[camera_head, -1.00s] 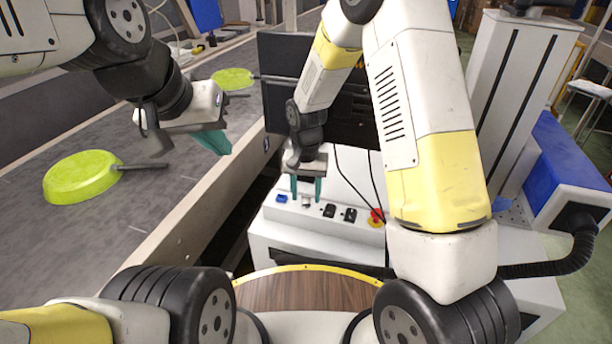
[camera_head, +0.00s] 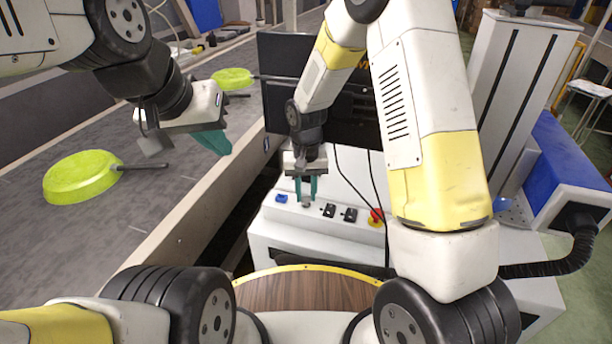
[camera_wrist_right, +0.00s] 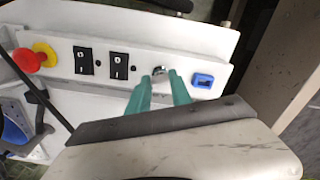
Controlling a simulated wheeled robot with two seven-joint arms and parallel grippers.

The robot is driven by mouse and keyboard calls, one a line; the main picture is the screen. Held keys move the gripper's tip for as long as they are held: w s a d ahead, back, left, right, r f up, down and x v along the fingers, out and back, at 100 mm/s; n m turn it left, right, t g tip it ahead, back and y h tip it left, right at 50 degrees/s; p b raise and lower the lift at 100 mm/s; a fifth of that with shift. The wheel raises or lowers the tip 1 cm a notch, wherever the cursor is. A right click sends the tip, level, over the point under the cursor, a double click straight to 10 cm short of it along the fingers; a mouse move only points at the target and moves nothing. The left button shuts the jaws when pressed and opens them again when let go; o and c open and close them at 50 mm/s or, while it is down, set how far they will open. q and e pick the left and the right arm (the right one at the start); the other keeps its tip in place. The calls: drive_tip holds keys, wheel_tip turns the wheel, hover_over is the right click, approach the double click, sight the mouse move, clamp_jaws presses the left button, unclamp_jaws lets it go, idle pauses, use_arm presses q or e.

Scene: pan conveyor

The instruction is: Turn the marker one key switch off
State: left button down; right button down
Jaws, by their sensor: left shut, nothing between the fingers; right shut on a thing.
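The control box (camera_head: 280,236) stands ahead with a row of switches on its top panel. The silver key switch (camera_wrist_right: 160,71) sits between two black rocker switches and a blue part. My right gripper (camera_head: 306,201) points down at this switch, its teal fingers closed on either side of its small head. The wrist view also shows my right gripper (camera_wrist_right: 160,80) at the switch. The fingers partly hide the key switch in the head view, and I cannot read its turn position. My left gripper (camera_head: 220,145) is shut and empty above the conveyor.
A red emergency button (camera_head: 376,216) and black rocker switches (camera_head: 329,210) lie right of the key switch; a blue part (camera_head: 282,198) lies left. A dark monitor (camera_head: 345,115) stands behind. Green pans (camera_head: 82,177) rest on the conveyor (camera_head: 60,235).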

drive_tip(key=n, duration=1.3)
drive_tip(key=shift+n, duration=0.3)
idle(0.4)
drive_tip(key=c, duration=1.2)
unclamp_jaws()
drive_tip(key=shift+o, duration=0.2)
wheel_tip(320, 180, up, 8)
drive_tip(key=shift+f, duration=0.1)
drive_tip(key=shift+s, duration=0.1)
